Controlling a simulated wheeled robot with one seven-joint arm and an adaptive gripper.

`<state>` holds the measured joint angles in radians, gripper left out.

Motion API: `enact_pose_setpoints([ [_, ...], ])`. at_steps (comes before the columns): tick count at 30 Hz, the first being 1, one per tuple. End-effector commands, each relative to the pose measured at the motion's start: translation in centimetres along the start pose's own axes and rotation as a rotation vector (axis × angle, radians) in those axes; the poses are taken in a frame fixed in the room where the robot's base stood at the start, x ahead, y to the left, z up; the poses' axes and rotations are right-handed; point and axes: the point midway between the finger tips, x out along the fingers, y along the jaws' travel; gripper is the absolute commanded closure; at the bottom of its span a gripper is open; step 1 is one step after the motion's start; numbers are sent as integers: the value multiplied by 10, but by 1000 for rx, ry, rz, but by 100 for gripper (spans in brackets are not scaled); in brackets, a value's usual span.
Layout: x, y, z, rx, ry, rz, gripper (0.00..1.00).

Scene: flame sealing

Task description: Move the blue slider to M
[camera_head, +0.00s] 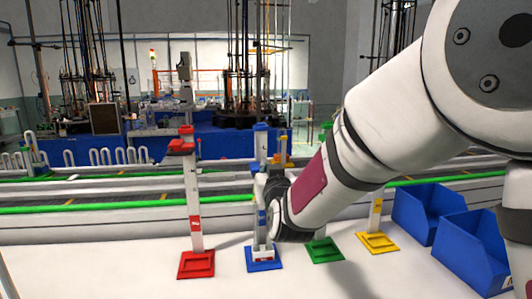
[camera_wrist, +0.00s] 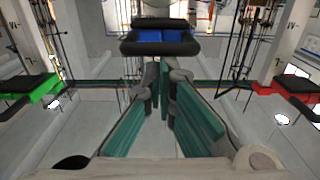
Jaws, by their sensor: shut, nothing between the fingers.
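The blue stand (camera_head: 263,258) has a white post with a blue cap, and my gripper and forearm cover part of it in the head view. The blue slider (camera_wrist: 168,36), with a black front bar, shows at the top middle of the wrist view. My gripper (camera_wrist: 163,68) has its teal-padded fingers closed together with nothing between them. The fingertips are just below the slider in that picture; I cannot tell whether they touch it. The slider's height mark and the M on the blue post are not readable.
The red stand (camera_head: 195,262) is left of the blue one, with its red slider (camera_head: 180,146) near the top. The green stand (camera_head: 325,250) and yellow stand (camera_head: 377,241) are to the right. Blue bins (camera_head: 470,252) stand at far right. The white table's front left is clear.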

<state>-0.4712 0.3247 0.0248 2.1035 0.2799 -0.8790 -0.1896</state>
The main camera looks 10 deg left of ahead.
Motion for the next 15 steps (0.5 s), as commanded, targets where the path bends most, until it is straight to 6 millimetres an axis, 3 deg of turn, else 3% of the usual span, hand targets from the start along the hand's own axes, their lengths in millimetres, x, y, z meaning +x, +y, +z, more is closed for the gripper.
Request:
enact_pose_setpoints([
  [5, 0, 0, 8, 0, -2, -1, 100],
  [15, 0, 0, -1, 0, -1, 0, 100],
])
